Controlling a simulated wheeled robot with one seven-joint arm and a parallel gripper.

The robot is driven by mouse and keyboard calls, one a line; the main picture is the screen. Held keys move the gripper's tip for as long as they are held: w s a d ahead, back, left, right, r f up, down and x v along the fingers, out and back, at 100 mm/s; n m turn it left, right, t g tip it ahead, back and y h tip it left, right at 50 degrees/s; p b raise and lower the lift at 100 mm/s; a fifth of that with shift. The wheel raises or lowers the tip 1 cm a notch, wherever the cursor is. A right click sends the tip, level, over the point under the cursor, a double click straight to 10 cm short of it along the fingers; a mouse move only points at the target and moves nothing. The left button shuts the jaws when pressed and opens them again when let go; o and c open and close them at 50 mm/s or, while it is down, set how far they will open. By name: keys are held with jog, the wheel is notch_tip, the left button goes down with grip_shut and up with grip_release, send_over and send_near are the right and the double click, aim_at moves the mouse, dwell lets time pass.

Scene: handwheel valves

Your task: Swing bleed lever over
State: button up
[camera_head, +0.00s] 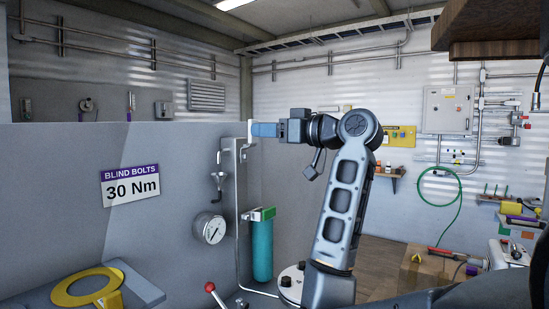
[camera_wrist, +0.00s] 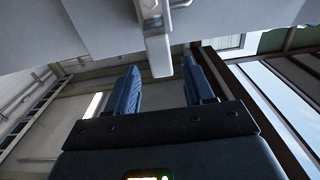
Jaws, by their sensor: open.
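A pale grey-white lever-like bar (camera_head: 249,131) stands at the top of a thin vertical pipe by the grey panel; it seems to be the bleed lever, though I cannot be sure. My gripper (camera_head: 262,130) reaches it from the right, with its blue fingers level with it. In the wrist view the bar (camera_wrist: 158,52) hangs down from the top, between the lines of my two blue fingers (camera_wrist: 161,68). The fingers are spread, with gaps on both sides of the bar. I see no contact. The bar's fixing at the panel is partly out of view.
A yellow ring (camera_head: 87,288) lies at the lower left. A sign (camera_head: 130,186) reads "BLIND BOLTS 30 Nm". The panel's upper edge runs just beside my gripper.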

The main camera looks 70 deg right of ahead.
aim_at(249, 141)
jog(key=shift+x, duration=1.65)
jog(key=c, duration=0.8)
